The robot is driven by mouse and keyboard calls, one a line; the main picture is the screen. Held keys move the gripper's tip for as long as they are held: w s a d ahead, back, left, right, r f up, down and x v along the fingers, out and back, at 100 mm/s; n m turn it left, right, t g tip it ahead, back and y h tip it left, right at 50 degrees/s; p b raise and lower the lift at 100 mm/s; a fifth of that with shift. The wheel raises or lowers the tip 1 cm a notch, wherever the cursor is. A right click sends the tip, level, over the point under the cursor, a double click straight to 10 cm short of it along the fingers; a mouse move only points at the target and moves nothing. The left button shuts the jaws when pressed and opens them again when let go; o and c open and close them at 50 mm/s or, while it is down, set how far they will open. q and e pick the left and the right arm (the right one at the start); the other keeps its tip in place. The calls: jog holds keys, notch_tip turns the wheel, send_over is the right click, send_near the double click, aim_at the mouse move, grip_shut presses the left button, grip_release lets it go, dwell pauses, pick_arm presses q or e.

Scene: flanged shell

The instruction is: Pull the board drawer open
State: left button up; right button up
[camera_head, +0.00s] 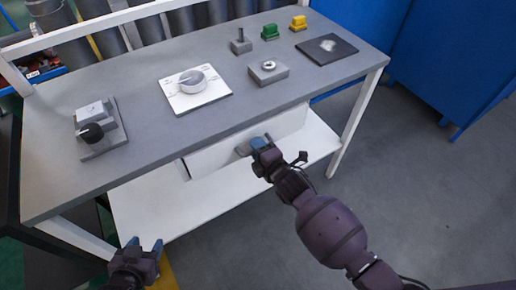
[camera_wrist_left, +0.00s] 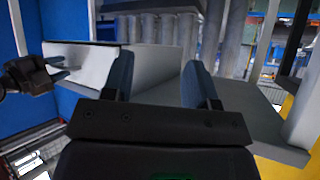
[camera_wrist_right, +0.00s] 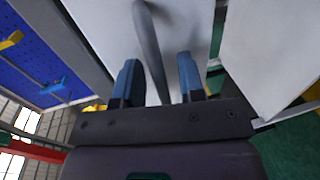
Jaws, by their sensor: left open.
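The board drawer (camera_head: 215,158) shows as a white front under the table's front edge. Its grey handle (camera_head: 243,149) also shows as a long bar in the right wrist view (camera_wrist_right: 148,38). My right gripper (camera_head: 258,143) is at the handle, and the bar runs between its two fingers (camera_wrist_right: 158,75). The fingers stand apart, and I cannot tell whether they press on the bar. My left gripper (camera_head: 141,243) is open and empty, low in front of the table's left part; its spread fingers show in the left wrist view (camera_wrist_left: 158,75).
The grey tabletop (camera_head: 130,75) carries a dial on a white plate (camera_head: 195,88), a black-knobbed block (camera_head: 98,128), a grey block (camera_head: 268,72), green (camera_head: 270,32) and yellow (camera_head: 299,23) pieces and a dark plate (camera_head: 327,49). A white lower shelf (camera_head: 150,205) lies below. The right floor is clear.

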grip_shut()
pick_arm(q)
jog(key=shift+s+a+f, duration=0.1)
jog(key=shift+s+f, duration=0.25)
jog(key=shift+s, duration=0.15)
jog(key=shift+r, duration=0.1)
pick_arm(e)
jog(key=shift+s, duration=0.15)
